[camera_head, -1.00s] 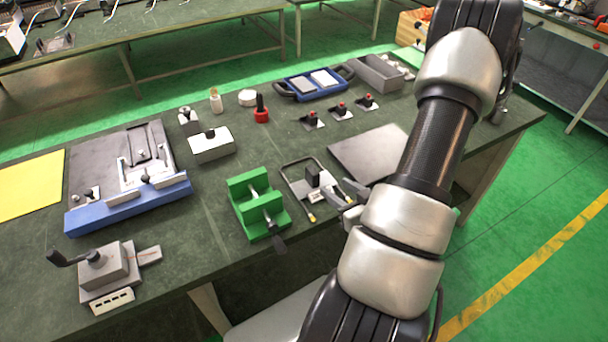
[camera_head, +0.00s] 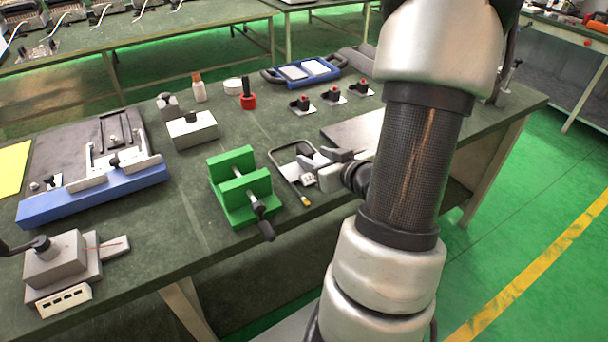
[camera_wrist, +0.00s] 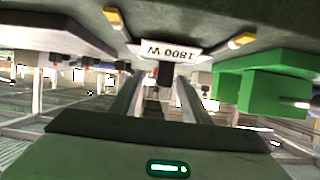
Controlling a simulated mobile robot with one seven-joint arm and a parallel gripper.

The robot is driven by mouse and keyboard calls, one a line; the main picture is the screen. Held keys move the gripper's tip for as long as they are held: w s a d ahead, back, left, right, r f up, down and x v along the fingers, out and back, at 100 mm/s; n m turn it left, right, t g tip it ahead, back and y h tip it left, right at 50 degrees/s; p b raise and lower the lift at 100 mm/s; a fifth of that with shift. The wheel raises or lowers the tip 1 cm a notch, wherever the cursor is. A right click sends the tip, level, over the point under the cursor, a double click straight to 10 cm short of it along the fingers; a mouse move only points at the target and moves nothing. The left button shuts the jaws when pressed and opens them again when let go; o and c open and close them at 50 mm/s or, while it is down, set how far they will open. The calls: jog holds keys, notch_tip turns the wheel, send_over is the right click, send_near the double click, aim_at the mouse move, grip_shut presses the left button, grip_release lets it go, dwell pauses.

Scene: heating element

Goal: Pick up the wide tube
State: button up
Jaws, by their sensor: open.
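The wide tube (camera_head: 280,172) is a dark U-shaped tube with yellow tips, lying near the front edge of the green workbench, right of the green vise. My gripper (camera_head: 318,158) is open and low over the tube, hiding its right side in the head view. In the wrist view, a white "1800 W" label (camera_wrist: 171,50) appears upside down beyond the open fingers (camera_wrist: 160,98). Yellow tips (camera_wrist: 113,17) show on either side of it. I cannot tell whether the fingers touch anything.
The green vise (camera_head: 240,185) stands close to the left of the tube; it also shows in the wrist view (camera_wrist: 262,85). A dark plate (camera_head: 350,136) lies behind my gripper. Small red-topped switches (camera_head: 333,94) stand farther back.

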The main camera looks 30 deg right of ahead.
aim_at(312, 156)
jog(key=b+x, duration=0.1)
jog(key=x, duration=0.2)
jog(key=shift+w+f, duration=0.1)
jog(key=shift+w, duration=0.2)
jog(key=x, duration=0.1)
jog(key=b+x, duration=0.2)
jog(key=x, duration=0.1)
jog(key=shift+w+a, duration=0.2)
jog(key=shift+a, duration=0.2)
jog(key=shift+w, duration=0.5)
grip_shut()
